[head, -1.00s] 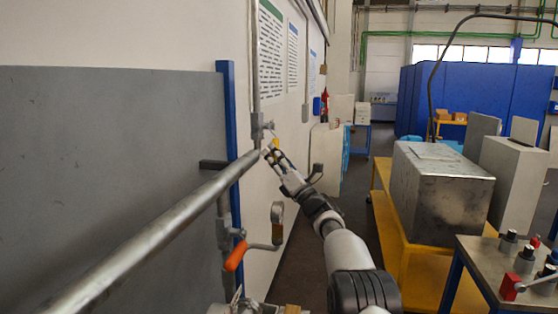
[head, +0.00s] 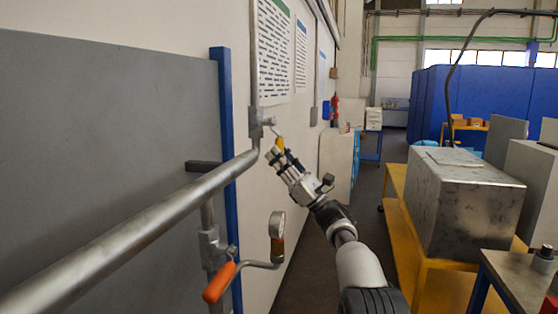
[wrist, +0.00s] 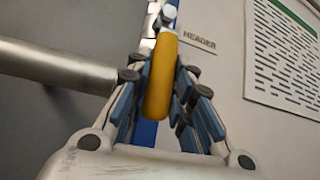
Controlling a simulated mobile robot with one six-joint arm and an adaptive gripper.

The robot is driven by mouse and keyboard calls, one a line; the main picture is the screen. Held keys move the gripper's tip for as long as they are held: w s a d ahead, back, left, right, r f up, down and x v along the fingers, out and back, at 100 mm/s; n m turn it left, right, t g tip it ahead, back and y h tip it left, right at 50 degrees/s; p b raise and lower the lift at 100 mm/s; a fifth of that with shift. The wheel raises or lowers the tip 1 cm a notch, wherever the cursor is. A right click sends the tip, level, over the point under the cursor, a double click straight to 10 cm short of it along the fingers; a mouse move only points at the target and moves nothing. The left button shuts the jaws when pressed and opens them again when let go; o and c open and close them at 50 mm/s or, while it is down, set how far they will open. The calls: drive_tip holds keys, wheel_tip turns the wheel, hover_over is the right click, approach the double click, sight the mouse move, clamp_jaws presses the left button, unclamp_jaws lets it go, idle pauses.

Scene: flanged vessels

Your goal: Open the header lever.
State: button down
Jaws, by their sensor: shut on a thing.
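The header lever has a yellow handle (head: 280,143) that hangs down and slightly right from a small valve (head: 262,124) on the vertical pipe against the wall. My gripper (head: 279,157) is at this handle, reaching up from below right. In the wrist view the yellow handle (wrist: 162,78) lies lengthwise between the blue-padded fingers of my gripper (wrist: 163,95), which are shut on it. A silver stem joins its far end. A label reading "HEADER" (wrist: 199,40) is on the wall just right of it. The fingers partly cover the handle's lower end in the head view.
A thick grey pipe (head: 140,231) runs from the lower left to the valve. A blue post (head: 229,150) stands behind. A yellow bench with a metal box (head: 468,205) is at the right.

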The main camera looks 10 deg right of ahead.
drive_tip(key=shift+r, duration=0.15)
drive_tip(key=c, duration=1.4)
unclamp_jaws()
drive_tip(key=shift+d, duration=0.1)
drive_tip(key=v, duration=1.2)
